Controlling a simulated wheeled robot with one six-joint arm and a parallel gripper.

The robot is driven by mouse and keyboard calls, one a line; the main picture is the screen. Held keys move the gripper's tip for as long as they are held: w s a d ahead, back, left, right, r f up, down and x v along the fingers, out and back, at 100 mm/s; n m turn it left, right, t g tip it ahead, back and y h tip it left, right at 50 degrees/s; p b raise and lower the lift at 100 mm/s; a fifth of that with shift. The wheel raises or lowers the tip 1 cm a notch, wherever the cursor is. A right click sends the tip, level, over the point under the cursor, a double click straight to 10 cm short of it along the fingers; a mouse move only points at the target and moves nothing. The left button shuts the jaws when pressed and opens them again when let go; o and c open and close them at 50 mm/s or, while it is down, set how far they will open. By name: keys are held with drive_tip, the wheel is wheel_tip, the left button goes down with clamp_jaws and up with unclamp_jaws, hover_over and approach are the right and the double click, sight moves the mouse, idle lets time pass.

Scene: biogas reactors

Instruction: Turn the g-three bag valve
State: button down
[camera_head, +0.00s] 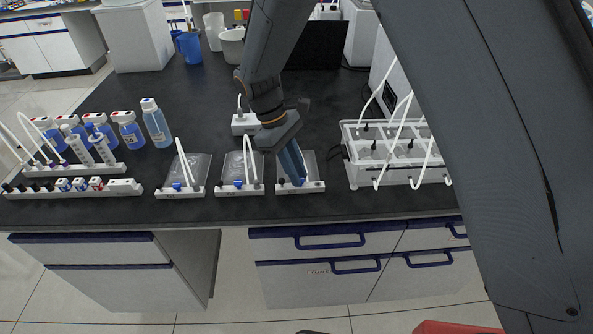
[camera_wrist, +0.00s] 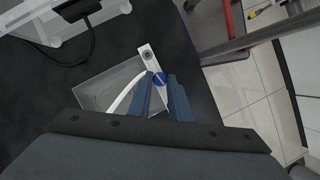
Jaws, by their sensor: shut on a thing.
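Three clear gas bags on white holders stand in a row along the bench's front edge: a left bag (camera_head: 190,166), a middle bag (camera_head: 236,165) and a right bag (camera_head: 309,158). Blue valves show on the left holder (camera_head: 177,186) and the middle holder (camera_head: 238,185). My gripper (camera_head: 298,183) reaches down at the right bag's holder. In the wrist view its fingers (camera_wrist: 160,86) are shut on the round blue valve (camera_wrist: 159,78), which bears a white line. The right bag (camera_wrist: 108,88) and its white tube lie beside the fingers. In the head view my fingers hide this valve.
A white rack with tubes (camera_head: 365,178) stands close to the right of the bags. Blue-labelled bottles (camera_head: 130,131), syringes and a long white vial rack (camera_head: 125,188) stand at the left. A white block (camera_head: 243,124) is behind my gripper.

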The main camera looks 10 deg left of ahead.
idle(0.8)
drive_tip(key=c, duration=1.6)
unclamp_jaws()
drive_tip(key=shift+b+v, duration=1.25)
drive_tip(key=shift+v, duration=2.65)
